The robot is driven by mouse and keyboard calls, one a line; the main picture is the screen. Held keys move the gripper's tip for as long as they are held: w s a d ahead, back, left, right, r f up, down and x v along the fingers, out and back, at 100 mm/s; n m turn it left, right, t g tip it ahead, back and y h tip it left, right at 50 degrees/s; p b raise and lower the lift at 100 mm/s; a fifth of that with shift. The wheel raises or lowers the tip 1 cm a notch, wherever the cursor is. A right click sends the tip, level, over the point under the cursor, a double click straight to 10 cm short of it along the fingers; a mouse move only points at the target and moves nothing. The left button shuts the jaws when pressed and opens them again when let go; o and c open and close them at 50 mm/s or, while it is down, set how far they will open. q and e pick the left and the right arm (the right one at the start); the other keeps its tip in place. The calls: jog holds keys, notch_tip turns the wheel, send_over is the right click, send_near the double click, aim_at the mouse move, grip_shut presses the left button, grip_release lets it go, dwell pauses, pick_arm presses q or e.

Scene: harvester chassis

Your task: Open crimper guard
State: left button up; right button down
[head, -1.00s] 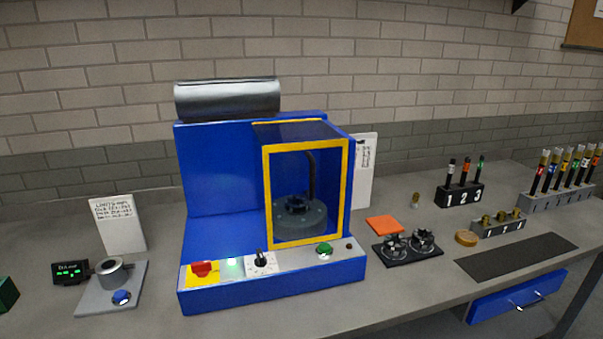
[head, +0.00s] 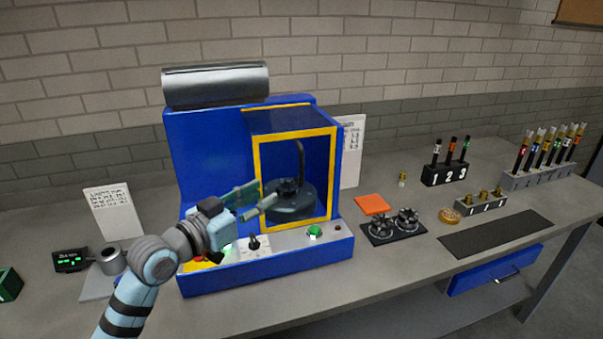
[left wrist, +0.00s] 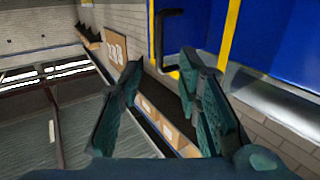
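The crimper guard (head: 296,134) is a yellow-framed clear door on the front of the blue crimper (head: 205,145). It looks shut, with a dark round tool (head: 290,200) behind it. My left gripper (head: 250,202) is in front of the guard's lower left side, its two fingers apart and empty. In the left wrist view, its open fingers (left wrist: 165,95) show with nothing between them. A black bar handle (left wrist: 159,42) stands beside a yellow frame edge there, beyond the fingertips and apart from them. My right gripper is not in view.
The crimper's front panel carries a dial (head: 253,244) and a green button (head: 314,232); my left arm partly covers its left end. An orange pad (head: 372,204), a black fixture (head: 393,228) and a dark mat (head: 497,234) lie to the right. A silver roll (head: 215,84) is on top.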

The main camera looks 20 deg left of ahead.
aim_at(300, 167)
pick_arm(q)
jog(key=x, duration=0.4)
jog(key=r+x, duration=0.1)
jog(key=x, duration=0.4)
jog(key=r+x, duration=0.1)
jog(key=x, duration=0.4)
jog(key=shift+w+p, duration=0.1)
jog(key=shift+p, duration=0.2)
jog(key=shift+f, duration=0.1)
grip_shut()
